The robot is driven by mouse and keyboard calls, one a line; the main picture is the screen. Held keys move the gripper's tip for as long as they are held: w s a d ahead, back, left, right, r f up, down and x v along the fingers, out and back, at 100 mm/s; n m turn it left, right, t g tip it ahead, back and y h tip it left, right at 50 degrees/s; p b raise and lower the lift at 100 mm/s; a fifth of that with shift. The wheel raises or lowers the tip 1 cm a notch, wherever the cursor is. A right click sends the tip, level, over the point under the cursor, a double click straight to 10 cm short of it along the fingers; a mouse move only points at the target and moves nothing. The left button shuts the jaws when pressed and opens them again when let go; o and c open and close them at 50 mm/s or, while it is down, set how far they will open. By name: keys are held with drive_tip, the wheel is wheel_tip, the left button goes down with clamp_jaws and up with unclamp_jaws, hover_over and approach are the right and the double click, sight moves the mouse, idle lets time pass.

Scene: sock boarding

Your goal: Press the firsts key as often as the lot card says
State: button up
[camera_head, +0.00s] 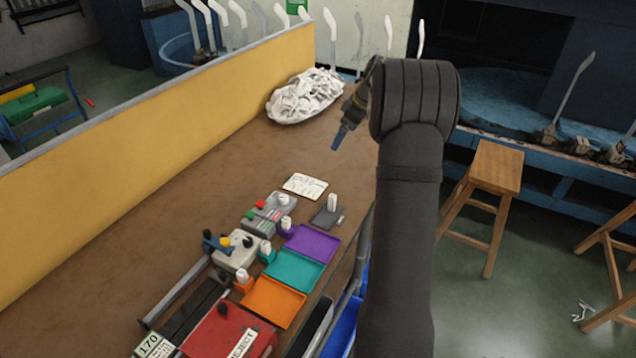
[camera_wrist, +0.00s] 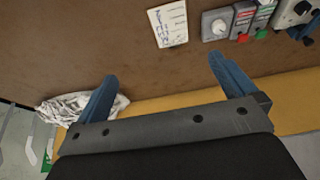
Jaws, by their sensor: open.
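The white lot card (camera_head: 305,187) lies on the brown bench, and its handwriting is too small to read. It also shows in the wrist view (camera_wrist: 168,24). Beside it is a grey key box (camera_head: 268,213) with red and green keys and a white knob; in the wrist view its parts sit at the top right (camera_wrist: 243,20). I cannot tell which key is the firsts key. My gripper (camera_head: 340,136) is open and empty above the bench, beyond the card and apart from the keys. Its two blue fingers are spread in the wrist view (camera_wrist: 162,68).
Purple (camera_head: 314,243), teal (camera_head: 294,271) and orange (camera_head: 273,301) trays line the bench's right side. A red reject bin (camera_head: 228,332) stands at the front. A white sock heap (camera_head: 305,97) lies at the back. A yellow partition (camera_head: 170,125) bounds the left. The middle bench is clear.

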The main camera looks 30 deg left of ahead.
drive_tip(key=shift+d+r, duration=0.15)
drive_tip(key=shift+r, duration=0.1)
clamp_jaws()
idle(0.3)
idle(1.2)
